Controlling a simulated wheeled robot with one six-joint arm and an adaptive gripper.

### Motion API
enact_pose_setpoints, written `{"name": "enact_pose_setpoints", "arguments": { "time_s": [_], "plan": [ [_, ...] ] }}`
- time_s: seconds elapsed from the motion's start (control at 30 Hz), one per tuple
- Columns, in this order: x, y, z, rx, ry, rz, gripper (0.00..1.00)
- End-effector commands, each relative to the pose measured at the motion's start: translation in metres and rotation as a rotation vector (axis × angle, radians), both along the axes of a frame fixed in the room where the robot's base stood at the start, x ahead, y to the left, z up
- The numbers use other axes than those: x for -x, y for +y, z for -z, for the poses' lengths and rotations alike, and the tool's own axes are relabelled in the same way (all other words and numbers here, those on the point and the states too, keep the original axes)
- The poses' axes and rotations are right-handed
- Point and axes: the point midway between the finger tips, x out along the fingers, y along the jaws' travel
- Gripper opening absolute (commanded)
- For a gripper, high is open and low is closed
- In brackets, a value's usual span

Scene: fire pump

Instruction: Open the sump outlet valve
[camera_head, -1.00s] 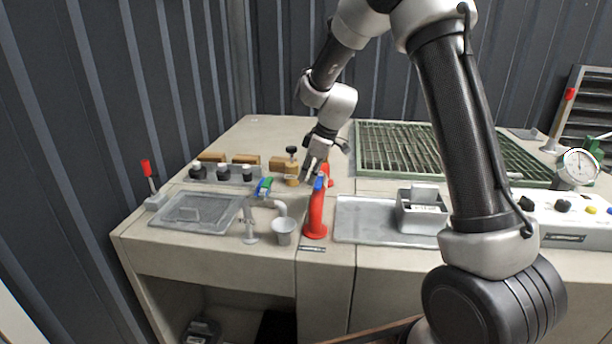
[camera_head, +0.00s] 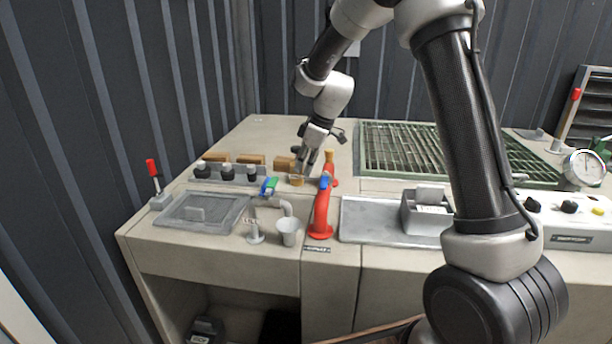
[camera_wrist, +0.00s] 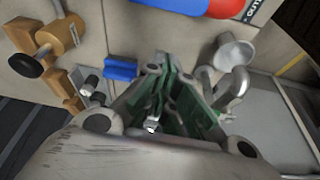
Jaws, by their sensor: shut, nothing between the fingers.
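I cannot tell by label which fitting is the sump outlet valve. A red standpipe (camera_head: 320,212) with a blue lever (camera_head: 323,182) stands at the bench's front. My gripper is shut, pointing down. In the wrist view the fingers (camera_wrist: 172,88) are beside a blue lever (camera_wrist: 120,68); green surfaces show around them, of unclear origin.
Three dark knobs (camera_head: 226,172) stand on a strip at left, with brass blocks behind. A sunken tray (camera_head: 200,212) and a red-topped lever (camera_head: 152,168) lie left. A grey tray (camera_head: 375,225), green grate (camera_head: 400,150) and gauge (camera_head: 585,167) are right.

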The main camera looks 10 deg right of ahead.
Motion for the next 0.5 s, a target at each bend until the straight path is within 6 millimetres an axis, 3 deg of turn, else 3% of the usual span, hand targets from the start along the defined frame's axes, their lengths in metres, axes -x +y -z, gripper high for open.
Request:
{"name": "enact_pose_setpoints", "arguments": {
  "time_s": [0.2, 0.5],
  "plan": [
    [0.006, -0.014, -0.043, -0.001, -0.003, 0.0, 0.0],
    [0.009, -0.022, -0.066, 0.0, 0.0, 0.0, 0.0]
  ]
}}
